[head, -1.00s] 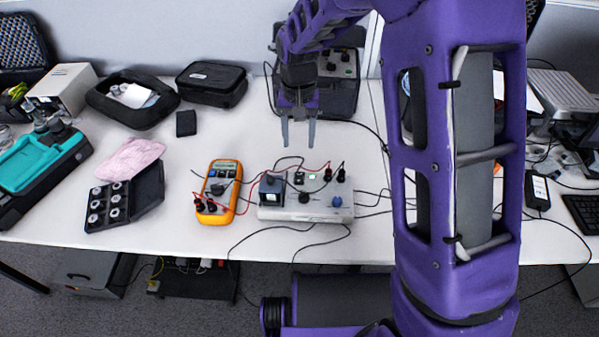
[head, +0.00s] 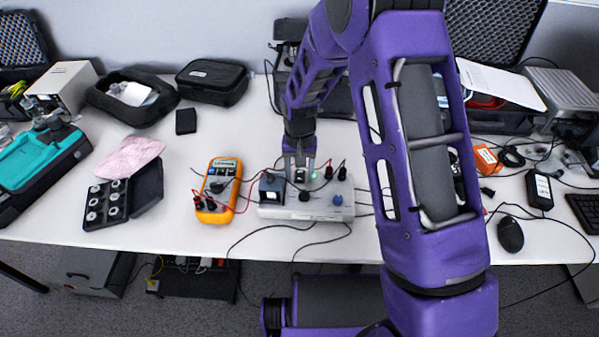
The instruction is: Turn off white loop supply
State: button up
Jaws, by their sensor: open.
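The white loop supply appears to be the low white box (head: 312,212) on the bench, with a dark block (head: 272,188) on its left end and a blue knob (head: 337,200) at front right. My gripper (head: 299,174) points down over the box's back middle, its open fingers either side of a small dark switch-like part (head: 300,177). I cannot tell whether the fingers touch it. A green light (head: 314,175) glows just right of the fingers. Black and red plugs with leads stand at the box's back right.
A yellow multimeter (head: 218,190) with red and black leads lies left of the box. An open black case of weights (head: 108,202) and a pink cloth (head: 130,157) lie further left. Loose cables hang over the bench's front edge. A mouse (head: 510,234) lies at right.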

grip_shut()
jog(key=shift+w+r+g+p, duration=0.2)
jog(key=shift+g+p, duration=0.4)
jog(key=shift+p, duration=0.05)
jog(key=shift+w+g+p, duration=0.2)
jog(key=shift+g+p, duration=0.1)
jog(key=shift+g, duration=0.6)
